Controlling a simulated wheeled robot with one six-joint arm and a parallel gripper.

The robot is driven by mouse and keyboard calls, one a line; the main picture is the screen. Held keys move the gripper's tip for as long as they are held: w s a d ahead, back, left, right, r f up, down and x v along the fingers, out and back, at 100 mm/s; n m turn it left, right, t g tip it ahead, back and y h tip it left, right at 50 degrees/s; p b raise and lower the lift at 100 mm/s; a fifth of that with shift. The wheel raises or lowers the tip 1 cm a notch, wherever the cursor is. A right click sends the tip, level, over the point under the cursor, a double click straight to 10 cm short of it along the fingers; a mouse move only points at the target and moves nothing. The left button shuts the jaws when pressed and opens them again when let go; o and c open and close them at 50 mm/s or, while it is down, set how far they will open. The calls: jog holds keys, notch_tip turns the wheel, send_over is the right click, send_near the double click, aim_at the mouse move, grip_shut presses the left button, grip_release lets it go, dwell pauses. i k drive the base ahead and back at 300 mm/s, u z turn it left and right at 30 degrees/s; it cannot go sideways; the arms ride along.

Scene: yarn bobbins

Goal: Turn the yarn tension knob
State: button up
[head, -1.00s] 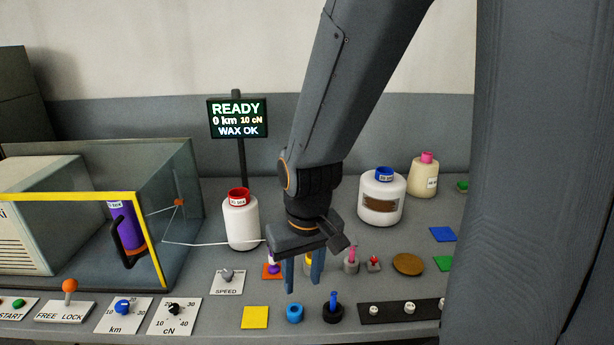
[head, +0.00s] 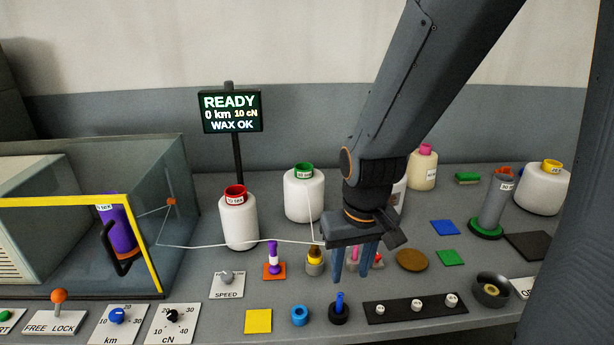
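The tension knob is a black knob (head: 172,316) on a white plate marked cN with 10, 20, 30 and 40, at the front left of the bench. The display (head: 231,113) reads READY, 0 km, 10 cN, WAX OK. My gripper (head: 354,277) points down over the bench, well to the right of the knob. Its two blue-grey fingers are apart. Small pink and red parts show behind them, and I see nothing held between the fingers.
Left of the tension plate are a blue km knob (head: 117,315) and the orange-topped FREE LOCK lever (head: 59,300). A SPEED knob (head: 227,277) lies behind. A glass-sided box (head: 165,215) stands at left. White yarn runs from it past the red-topped bobbin (head: 238,220).

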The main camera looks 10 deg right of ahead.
aim_at(171, 316)
jog(key=k, duration=1.1)
jog(key=u, duration=0.8)
jog(key=i, duration=0.8)
jog(key=z, duration=0.4)
